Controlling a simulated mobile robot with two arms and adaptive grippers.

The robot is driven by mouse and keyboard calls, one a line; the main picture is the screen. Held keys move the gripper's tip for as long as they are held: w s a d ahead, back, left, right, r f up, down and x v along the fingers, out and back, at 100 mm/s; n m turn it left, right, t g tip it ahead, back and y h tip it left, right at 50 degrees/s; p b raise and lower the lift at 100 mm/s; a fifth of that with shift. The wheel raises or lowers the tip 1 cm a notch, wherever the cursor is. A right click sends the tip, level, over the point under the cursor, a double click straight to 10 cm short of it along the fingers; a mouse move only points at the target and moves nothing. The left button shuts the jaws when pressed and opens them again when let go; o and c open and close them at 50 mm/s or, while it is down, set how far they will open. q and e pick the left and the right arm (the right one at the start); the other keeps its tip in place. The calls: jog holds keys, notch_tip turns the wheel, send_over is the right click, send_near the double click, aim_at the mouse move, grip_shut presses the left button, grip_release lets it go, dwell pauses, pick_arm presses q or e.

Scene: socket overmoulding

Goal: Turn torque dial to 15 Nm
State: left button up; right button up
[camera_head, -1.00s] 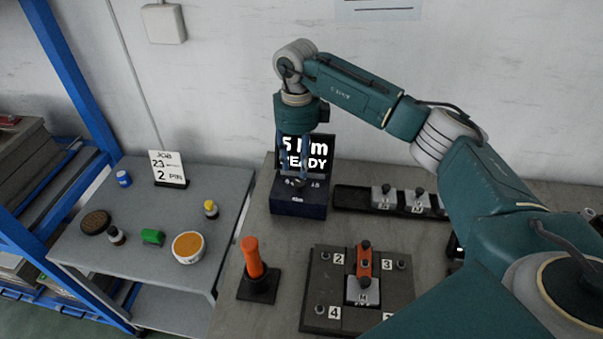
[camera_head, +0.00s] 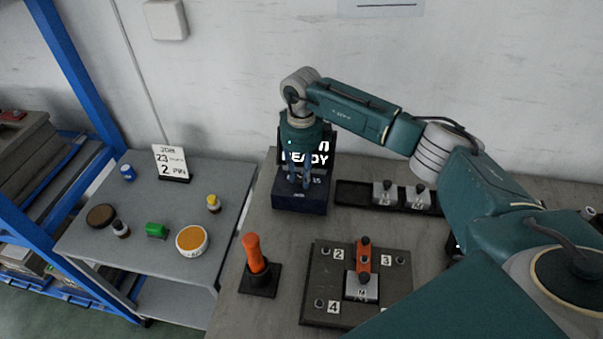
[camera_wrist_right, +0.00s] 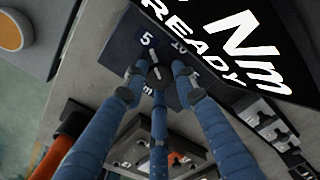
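The torque unit is a dark blue box (camera_head: 300,201) with a black display (camera_head: 322,158) behind it. The display reads "Nm READY"; my right arm hides its number. My right gripper (camera_head: 300,186) points down over the box's dial face. In the right wrist view, its three blue fingers (camera_wrist_right: 158,78) come together around the small dark dial (camera_wrist_right: 155,72). Whether they press on it is unclear. A white mark on the dial points towards the top, right of the printed "5" (camera_wrist_right: 147,39). A "15" (camera_head: 316,181) shows at the face's right. My left gripper is out of view.
A black tray (camera_head: 352,194) with metal blocks lies right of the unit. A fixture plate (camera_head: 325,270) with numbered spots and an orange-handled tool (camera_head: 254,255) stand in front. A grey side table (camera_head: 140,200) on the left bears a job card (camera_head: 171,163) and small containers.

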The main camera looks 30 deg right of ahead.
jog(key=shift+m, duration=0.4)
jog(key=shift+w+m+b, duration=0.1)
jog(key=shift+m+b, duration=0.35)
jog(key=shift+m, duration=0.55)
jog(key=m, duration=0.3)
jog(key=shift+m+b, duration=0.3)
jog(key=shift+b, duration=0.05)
jog(key=m, duration=0.6)
jog(key=shift+r, duration=0.1)
jog(key=m, duration=0.5)
jog(key=shift+m, duration=0.4)
jog(key=m, duration=0.5)
jog(key=shift+m, duration=0.3)
jog(key=o, duration=0.9)
